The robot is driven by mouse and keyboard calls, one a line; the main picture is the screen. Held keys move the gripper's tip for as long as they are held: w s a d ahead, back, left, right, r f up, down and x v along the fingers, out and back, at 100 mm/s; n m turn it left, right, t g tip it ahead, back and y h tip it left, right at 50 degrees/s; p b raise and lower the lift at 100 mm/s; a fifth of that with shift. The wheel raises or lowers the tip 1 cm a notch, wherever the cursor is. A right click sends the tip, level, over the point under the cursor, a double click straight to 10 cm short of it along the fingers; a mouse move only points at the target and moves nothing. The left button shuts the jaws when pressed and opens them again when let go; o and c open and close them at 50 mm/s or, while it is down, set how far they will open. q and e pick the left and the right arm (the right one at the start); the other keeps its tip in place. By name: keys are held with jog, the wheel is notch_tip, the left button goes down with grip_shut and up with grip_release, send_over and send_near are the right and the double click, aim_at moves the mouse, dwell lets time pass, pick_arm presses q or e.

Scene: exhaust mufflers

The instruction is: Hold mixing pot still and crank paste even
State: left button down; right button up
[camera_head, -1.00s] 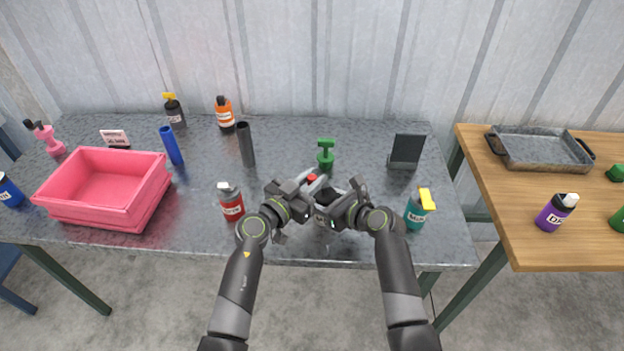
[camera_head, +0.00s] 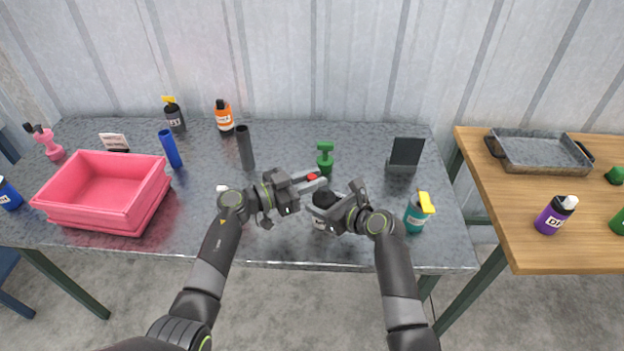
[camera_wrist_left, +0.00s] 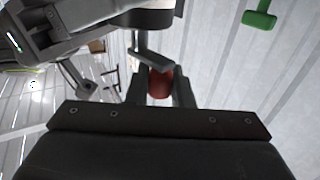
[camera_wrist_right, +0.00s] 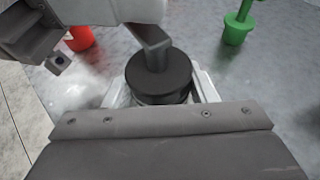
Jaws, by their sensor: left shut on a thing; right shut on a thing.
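The mixing pot (camera_head: 322,200) stands near the front of the grey table, a white label partly visible on its side. Its black lid (camera_wrist_right: 158,78) and grey crank arm (camera_wrist_right: 154,46) show in the right wrist view. My right gripper (camera_head: 335,205) is shut on the pot's sides, a finger at either side below the lid. My left gripper (camera_head: 314,182) is shut on the red crank knob (camera_head: 312,176), above and behind the pot. The knob also shows between the fingers in the left wrist view (camera_wrist_left: 160,84). My grippers hide part of the pot.
A green plunger-like object (camera_head: 325,158) stands close behind the pot. A teal bottle (camera_head: 416,216) with a yellow top stands to the right. A pink bin (camera_head: 105,222) lies far left.

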pick_arm(q)
jog(key=c, duration=1.3)
grip_release()
jog(key=v, duration=1.2)
